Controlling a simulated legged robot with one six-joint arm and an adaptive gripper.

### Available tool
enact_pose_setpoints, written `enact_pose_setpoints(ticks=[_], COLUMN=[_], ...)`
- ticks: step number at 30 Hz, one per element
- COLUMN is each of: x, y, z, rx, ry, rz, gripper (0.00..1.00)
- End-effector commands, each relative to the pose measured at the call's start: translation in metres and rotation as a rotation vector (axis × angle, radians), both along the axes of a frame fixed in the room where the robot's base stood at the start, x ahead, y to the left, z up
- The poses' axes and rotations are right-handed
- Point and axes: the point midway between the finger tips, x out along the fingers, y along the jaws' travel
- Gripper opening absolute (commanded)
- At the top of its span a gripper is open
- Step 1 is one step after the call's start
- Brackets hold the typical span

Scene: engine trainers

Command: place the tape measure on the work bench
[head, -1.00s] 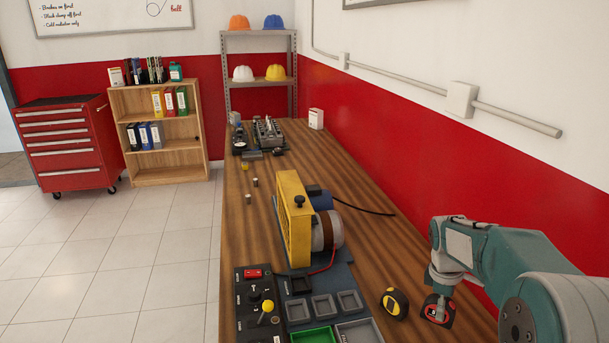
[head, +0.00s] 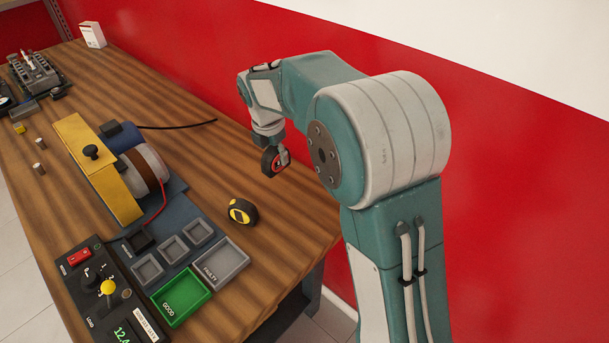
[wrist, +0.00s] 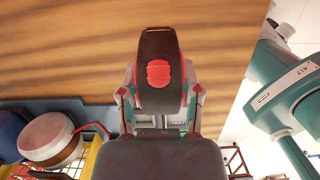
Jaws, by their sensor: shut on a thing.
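A black tape measure with red parts (head: 270,161) is held in my gripper (head: 281,155) over the right side of the work bench (head: 215,145). In the wrist view the tape measure (wrist: 158,72) stands between the two fingers of my gripper (wrist: 160,95), its red button facing the camera. I cannot tell whether its lower edge touches the wood. A second tape measure, yellow and black (head: 241,211), lies on the bench, nearer the camera and apart from the held one.
A yellow-framed motor rig (head: 98,170) stands left on the bench. Near it are a green tray (head: 181,297), a grey tray (head: 221,263) and a control box (head: 105,290). A black cable (head: 180,126) lies behind.

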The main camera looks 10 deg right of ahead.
Motion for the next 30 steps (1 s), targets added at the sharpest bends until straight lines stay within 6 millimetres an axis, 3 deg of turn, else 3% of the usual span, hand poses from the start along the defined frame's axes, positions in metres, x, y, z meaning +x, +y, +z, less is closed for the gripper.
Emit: enact_pose_setpoints(ticks=[6, 13, 23, 27, 30], x=[-0.007, -0.011, -0.015, -0.014, -0.014], y=[-0.045, -0.077, -0.098, -0.095, -0.095], z=[-0.021, -0.059, -0.084, -0.107, -0.113], rx=[-0.003, -0.001, -0.002, -0.003, -0.003], ry=[0.002, 0.002, 0.002, 0.002, 0.001], rz=[-0.006, -0.003, -0.002, 0.002, 0.001], gripper=[0.0, 0.0, 0.0, 0.0, 0.0])
